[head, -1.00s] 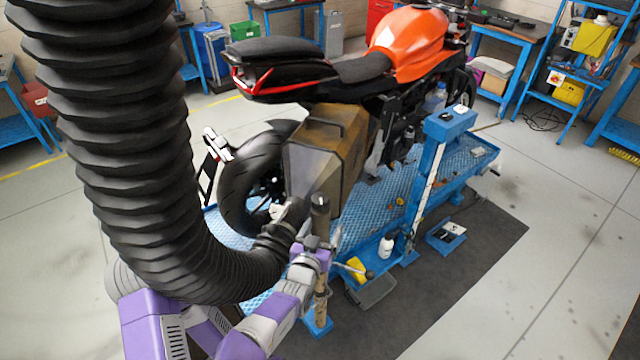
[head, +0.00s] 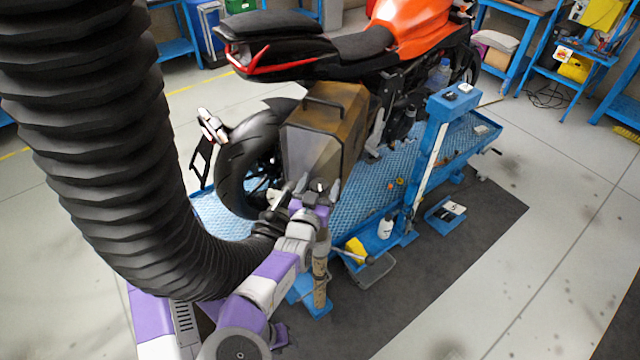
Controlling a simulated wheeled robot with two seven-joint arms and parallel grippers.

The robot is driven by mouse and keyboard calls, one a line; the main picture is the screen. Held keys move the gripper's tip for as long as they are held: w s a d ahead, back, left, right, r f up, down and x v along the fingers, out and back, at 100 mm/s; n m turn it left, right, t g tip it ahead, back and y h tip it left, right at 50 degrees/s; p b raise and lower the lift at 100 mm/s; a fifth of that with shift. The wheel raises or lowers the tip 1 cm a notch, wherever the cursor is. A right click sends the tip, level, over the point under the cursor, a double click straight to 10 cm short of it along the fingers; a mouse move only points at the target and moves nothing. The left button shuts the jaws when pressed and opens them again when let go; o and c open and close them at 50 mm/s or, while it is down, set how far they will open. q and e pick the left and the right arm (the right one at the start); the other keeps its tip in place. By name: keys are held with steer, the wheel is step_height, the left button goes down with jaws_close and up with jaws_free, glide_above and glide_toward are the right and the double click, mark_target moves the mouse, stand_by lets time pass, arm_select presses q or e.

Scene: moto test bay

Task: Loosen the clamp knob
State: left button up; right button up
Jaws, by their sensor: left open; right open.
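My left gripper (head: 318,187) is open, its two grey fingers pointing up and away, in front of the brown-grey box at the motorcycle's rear. A small dark part, possibly the clamp knob (head: 319,184), shows between the fingers; I cannot tell whether they touch it. A worn upright post (head: 320,278) stands below, its upper part hidden by my gripper and wrist. The thick black ribbed hose (head: 100,150) curves down from the upper left to a dark end piece (head: 272,222) just left of the gripper. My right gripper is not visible.
The orange and black motorcycle (head: 405,25) stands on a blue lift platform (head: 462,143). The hose blocks much of the left side. A white bottle (head: 385,228), a yellow item (head: 356,250) and a grey tray (head: 372,272) are right of the post.

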steer(key=c, duration=0.9)
steer(key=shift+c, duration=0.2)
